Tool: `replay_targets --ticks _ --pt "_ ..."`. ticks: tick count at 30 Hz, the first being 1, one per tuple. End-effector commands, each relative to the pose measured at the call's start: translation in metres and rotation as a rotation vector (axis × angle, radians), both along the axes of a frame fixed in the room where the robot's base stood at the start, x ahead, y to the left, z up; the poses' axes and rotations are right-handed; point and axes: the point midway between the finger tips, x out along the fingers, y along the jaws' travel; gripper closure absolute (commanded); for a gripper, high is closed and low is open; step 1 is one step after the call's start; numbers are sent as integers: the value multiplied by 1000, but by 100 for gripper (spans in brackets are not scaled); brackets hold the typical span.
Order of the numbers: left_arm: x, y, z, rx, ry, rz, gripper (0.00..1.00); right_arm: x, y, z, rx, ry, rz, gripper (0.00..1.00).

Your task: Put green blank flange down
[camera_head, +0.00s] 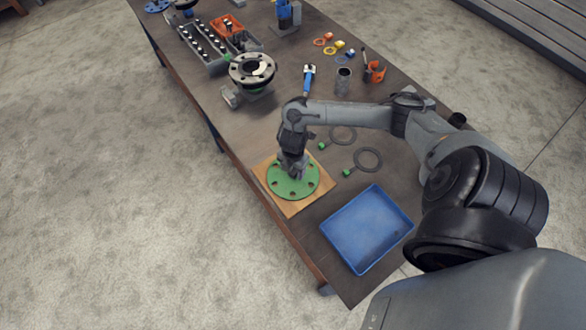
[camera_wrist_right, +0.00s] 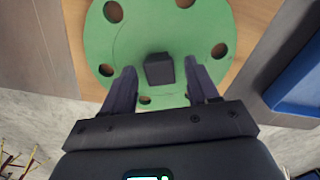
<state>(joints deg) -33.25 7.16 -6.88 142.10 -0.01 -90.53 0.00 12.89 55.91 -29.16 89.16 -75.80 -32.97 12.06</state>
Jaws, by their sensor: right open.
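The green blank flange (camera_head: 283,188) is a round disc with several bolt holes. It lies flat on a tan wooden board (camera_head: 294,210) near the left edge of the bench. In the right wrist view the flange (camera_wrist_right: 125,45) fills the upper middle, with a dark block-shaped handle (camera_wrist_right: 160,70) at its centre. My right gripper (camera_head: 293,173) is directly above the flange's centre. Its two fingers (camera_wrist_right: 163,82) are open, one on each side of the handle, with gaps visible. My left gripper is not in view.
A blue tray (camera_head: 366,228) stands just right of the board. Two ring gaskets with green tabs (camera_head: 368,160) lie behind it. A flanged pipe part (camera_head: 252,72), a bolt tray (camera_head: 204,43) and small tools sit farther back. The bench's left edge is close to the board.

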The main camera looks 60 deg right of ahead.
Motion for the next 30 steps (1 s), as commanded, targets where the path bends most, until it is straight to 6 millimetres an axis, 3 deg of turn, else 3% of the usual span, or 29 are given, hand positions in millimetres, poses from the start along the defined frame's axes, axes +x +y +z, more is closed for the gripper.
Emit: replay_targets --ticks 5,15,23,26,29,30 --pt "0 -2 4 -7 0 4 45 1 0 22 -1 -3 2 41" --pt "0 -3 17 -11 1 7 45 1 -1 87 -3 -4 3 41" --pt "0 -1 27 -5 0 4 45 1 2 114 1 -5 3 41" --pt "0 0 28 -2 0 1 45 4 16 111 17 -27 17 41" --pt "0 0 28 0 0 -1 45 13 54 100 58 -96 44 41" --pt "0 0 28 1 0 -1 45 17 77 94 84 -137 55 41"
